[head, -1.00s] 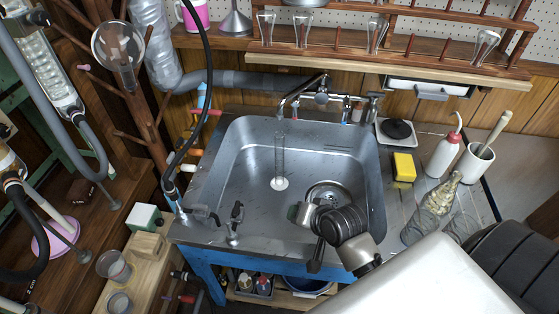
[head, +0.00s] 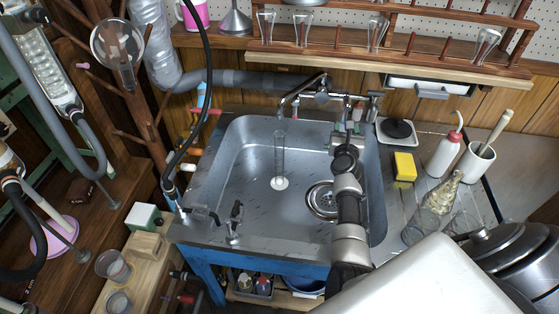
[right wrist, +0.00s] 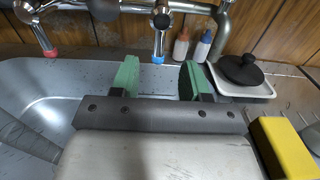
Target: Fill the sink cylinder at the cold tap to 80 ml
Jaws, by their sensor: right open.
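The sink cylinder (head: 279,158) is a tall clear tube on a white round foot. It stands upright in the sink (head: 240,185), below the swan-neck spout; I cannot make out any water level in it. The cold tap (right wrist: 158,52) has a blue-ringed lever end in the right wrist view. My right gripper (right wrist: 158,78) is open and empty, its two green pads to either side of and short of that blue end. In the head view my right gripper (head: 349,132) is at the sink's back edge by the taps. My left gripper is not in view.
A red-ringed tap lever (right wrist: 48,50) is left of the cold tap. Two small bottles (right wrist: 190,47) stand behind the gripper. A yellow sponge (head: 404,166), a black-topped dish (head: 397,130) and a wash bottle (head: 443,155) are on the right drainboard. The sink's left half is clear.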

